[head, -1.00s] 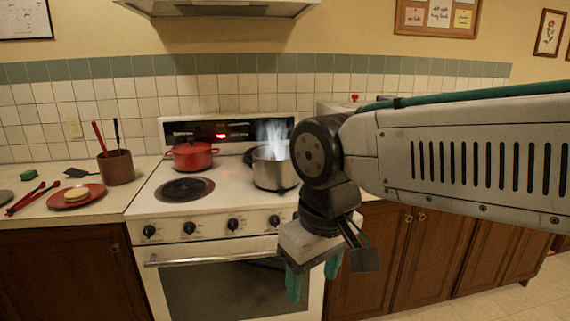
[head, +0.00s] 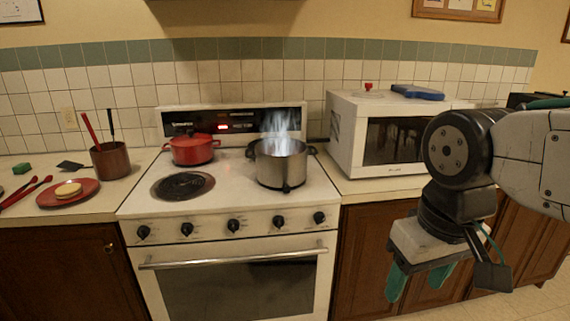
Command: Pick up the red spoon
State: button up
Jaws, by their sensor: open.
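Long red utensils (head: 24,191) lie on the counter at the far left, beside a red plate. Two thin shapes show there; I cannot tell for sure which is the spoon. Another red handle (head: 90,129) stands upright in a brown crock (head: 111,161), its lower end hidden inside. My gripper (head: 419,284) hangs at the lower right, in front of the cabinets, with its teal fingers pointing down, apart and empty. It is far from all the red utensils.
The red plate (head: 88,196) holds a round bun (head: 68,190). A stove (head: 225,200) carries a red pot (head: 191,150) and a steaming steel pot (head: 281,170). A microwave (head: 346,155) with a blue item (head: 417,92) on top stands behind my arm.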

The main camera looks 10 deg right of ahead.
aim_at(86, 120)
jog(key=u, duration=0.55)
jog(key=k, duration=1.3)
jog(key=u, duration=1)
jog(key=i, duration=1.1)
jog(key=u, duration=0.5)
jog(key=i, duration=1.7)
jog(key=z, duration=0.45)
jog(key=i, duration=0.8)
jog(key=z, duration=1.55)
jog(key=i, duration=0.9)
jog(key=z, duration=0.75)
